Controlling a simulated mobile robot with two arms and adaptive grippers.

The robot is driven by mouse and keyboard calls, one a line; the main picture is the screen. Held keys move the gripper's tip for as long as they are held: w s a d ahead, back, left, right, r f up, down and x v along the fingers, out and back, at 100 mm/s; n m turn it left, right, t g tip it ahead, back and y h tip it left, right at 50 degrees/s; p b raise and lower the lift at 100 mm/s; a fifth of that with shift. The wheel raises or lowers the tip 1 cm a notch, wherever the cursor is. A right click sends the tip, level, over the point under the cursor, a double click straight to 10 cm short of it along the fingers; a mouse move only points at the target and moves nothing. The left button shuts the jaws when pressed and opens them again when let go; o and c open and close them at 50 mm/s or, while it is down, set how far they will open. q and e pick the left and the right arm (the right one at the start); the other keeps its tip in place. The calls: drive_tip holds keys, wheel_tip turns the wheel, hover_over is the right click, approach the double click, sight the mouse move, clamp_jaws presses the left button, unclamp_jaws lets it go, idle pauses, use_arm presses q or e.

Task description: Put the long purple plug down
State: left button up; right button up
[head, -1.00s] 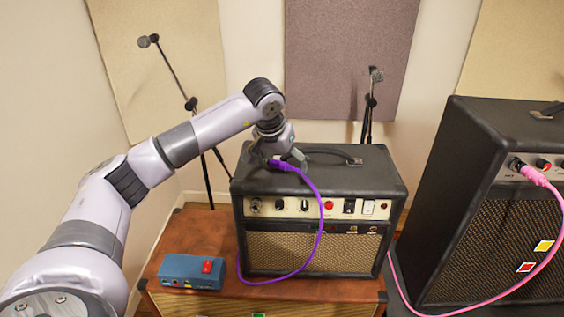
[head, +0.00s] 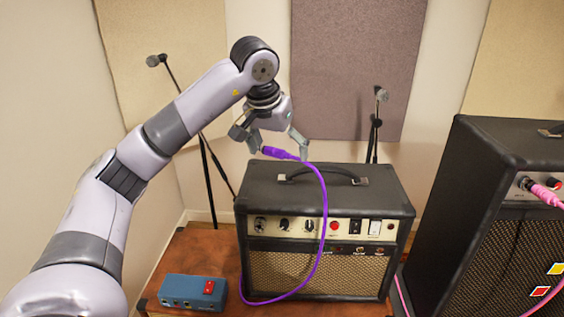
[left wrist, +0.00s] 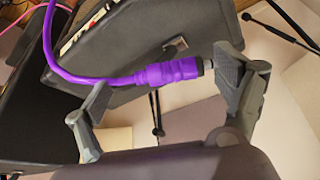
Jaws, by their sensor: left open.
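The long purple plug (head: 279,153) shows above the back left of the small black amp (head: 262,187), its purple cable looping down past the amp's front. My left gripper (head: 279,149) is open above the amp, with a finger on either side of the plug. In the left wrist view the plug (left wrist: 172,73) lies lengthwise across the gap between the fingertips (left wrist: 165,90). Its dark tip is close to the right finger, and its cable end passes by the left finger. I cannot tell whether either finger touches it. My right gripper is not in view.
The small amp stands on a brown cabinet (head: 196,255) with a blue box (head: 191,290) at its front left. A large black amp (head: 466,190) with a pink plug (head: 541,191) stands at right. Microphone stands (head: 204,165) are behind.

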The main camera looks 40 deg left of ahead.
use_arm(q)
drive_tip(key=shift+r, duration=0.2)
drive_tip(key=shift+o, duration=1.2)
drive_tip(key=v, duration=1.2)
drive_tip(key=shift+c, duration=0.2)
drive_tip(key=c, duration=1.6)
